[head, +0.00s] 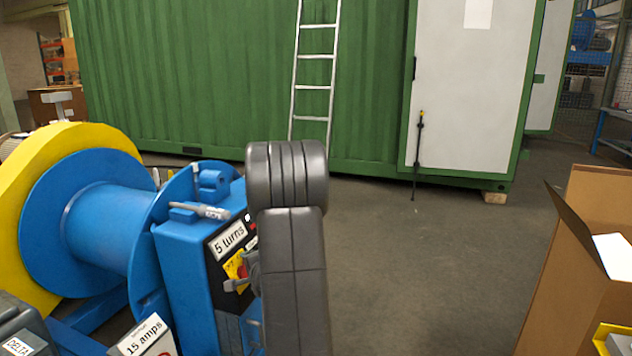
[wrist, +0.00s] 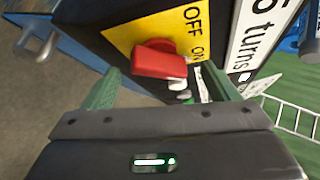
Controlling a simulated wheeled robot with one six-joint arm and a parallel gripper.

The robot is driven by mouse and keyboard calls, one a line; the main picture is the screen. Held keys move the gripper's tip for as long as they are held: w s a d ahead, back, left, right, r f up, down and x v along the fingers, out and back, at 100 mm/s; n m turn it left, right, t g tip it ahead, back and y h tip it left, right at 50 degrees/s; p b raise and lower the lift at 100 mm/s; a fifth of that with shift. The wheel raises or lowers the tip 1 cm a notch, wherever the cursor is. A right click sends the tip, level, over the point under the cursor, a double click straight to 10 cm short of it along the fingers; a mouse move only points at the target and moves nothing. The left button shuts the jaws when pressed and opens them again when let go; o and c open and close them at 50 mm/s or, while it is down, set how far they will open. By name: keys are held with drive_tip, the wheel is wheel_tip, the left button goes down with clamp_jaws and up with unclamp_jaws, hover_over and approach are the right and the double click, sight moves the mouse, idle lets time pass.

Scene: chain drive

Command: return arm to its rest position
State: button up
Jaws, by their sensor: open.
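My gripper (wrist: 161,72) shows in the wrist view with its two green fingers apart. It faces a red switch knob (wrist: 160,60) on a yellow OFF/ON plate (wrist: 125,36). The knob shows between the fingers, with no clear grip on it; I cannot tell whether they touch. In the head view my dark grey arm stands in front of the blue machine (head: 183,275), and my gripper is hidden or not clearly seen. The red knob (head: 242,271) and yellow plate (head: 231,270) show beside my arm, below the "5 turns" label (head: 230,240).
A blue drum (head: 95,225) with a yellow flange (head: 75,138) stands left. A "15 amps" label (head: 143,337) is at the lower left. A cardboard box (head: 575,290) stands right. A green container (head: 220,80) with a ladder (head: 315,88) is behind. Floor right of my arm is clear.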

drive_tip(key=shift+d+f+n+b, duration=0.1)
drive_tip(key=shift+f+n+b, duration=0.25)
drive_tip(key=shift+b, duration=0.45)
drive_tip(key=shift+r+n+t+y+b, duration=0.1)
drive_tip(key=shift+n+t+y+b, duration=0.8)
drive_tip(key=shift+n+b, duration=1)
drive_tip(key=shift+m, duration=0.25)
drive_tip(key=shift+s+r, duration=0.1)
drive_tip(key=shift+r, duration=0.05)
